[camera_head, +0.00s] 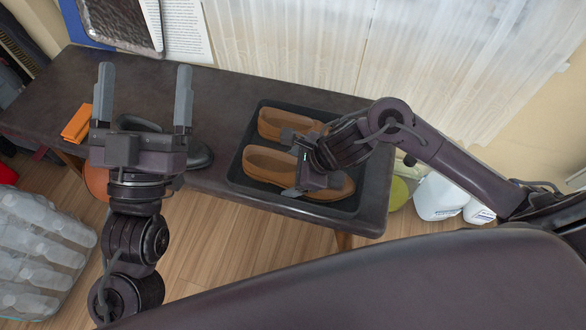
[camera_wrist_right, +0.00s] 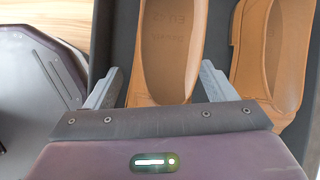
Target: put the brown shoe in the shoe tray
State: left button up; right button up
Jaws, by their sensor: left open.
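A brown shoe (camera_head: 268,165) lies in the near part of the black shoe tray (camera_head: 237,172), heel to the left. A second brown shoe (camera_head: 272,123) lies beside it at the back of the tray. My right gripper (camera_head: 291,164) is above the near shoe, its fingers apart on either side of it. The right wrist view shows the near shoe (camera_wrist_right: 170,45) between the two fingers and the other shoe (camera_wrist_right: 272,50) to the right. My right gripper hides part of both shoes. My left gripper (camera_head: 143,95) is open and empty at the table's left part.
A black shoe (camera_head: 200,156) is partly hidden behind my left gripper on the dark table (camera_head: 225,85). An orange box (camera_head: 77,123) is at the table's left edge. White jugs (camera_head: 440,197) stand on the floor at the right. The table behind the tray is clear.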

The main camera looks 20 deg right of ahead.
jog(key=shift+r, duration=0.1)
jog(key=p+v, duration=0.2)
jog(key=v, duration=0.3)
jog(key=shift+d+r, duration=0.1)
jog(key=shift+r, duration=0.05)
pick_arm(q)
notch_tip(320, 180, down, 24)
jog(key=s+d+g+y+p, duration=0.1)
jog(key=g+y, duration=0.3)
jog(key=g, duration=0.8)
jog(key=shift+s+y, duration=0.3)
jog(key=shift+s, duration=0.55)
pick_arm(e)
jog(key=v, duration=0.6)
jog(key=shift+s+d+r, duration=0.15)
jog(key=shift+r, duration=0.1)
